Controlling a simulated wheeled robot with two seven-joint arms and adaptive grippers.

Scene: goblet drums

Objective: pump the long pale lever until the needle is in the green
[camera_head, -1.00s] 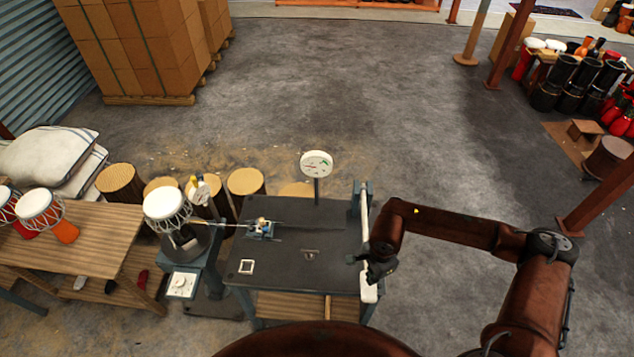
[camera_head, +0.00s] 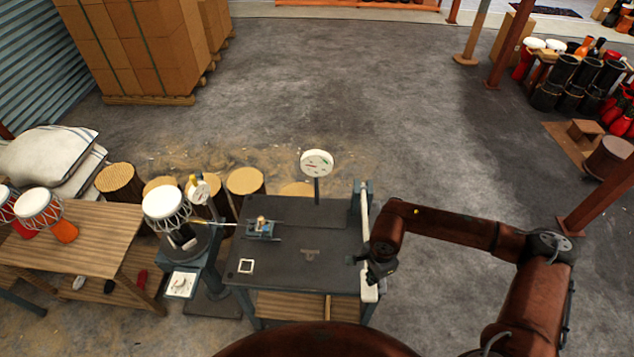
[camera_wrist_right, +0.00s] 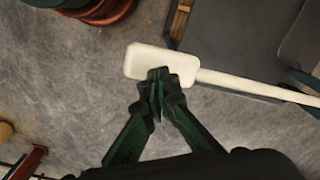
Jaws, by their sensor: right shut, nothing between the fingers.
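The long pale lever (camera_head: 364,215) runs along the right side of the dark-topped bench, its broad white end toward me. In the right wrist view this paddle end (camera_wrist_right: 143,62) lies just past my fingertips. My right gripper (camera_head: 372,268) is shut and empty at the lever's near end. In the wrist view its closed fingertips (camera_wrist_right: 158,78) overlap the paddle's edge; I cannot tell if they touch it. The round white gauge (camera_head: 317,163) stands on a post at the bench's back, with red and green marks; its needle is too small to read. My left gripper is not in view.
The bench top (camera_head: 300,225) bears a small blue fixture (camera_head: 262,229). A rod leads from it toward a goblet drum (camera_head: 167,204) on a stand at left. A wooden table (camera_head: 95,240) stands farther left. Open floor (camera_head: 450,150) lies behind and right.

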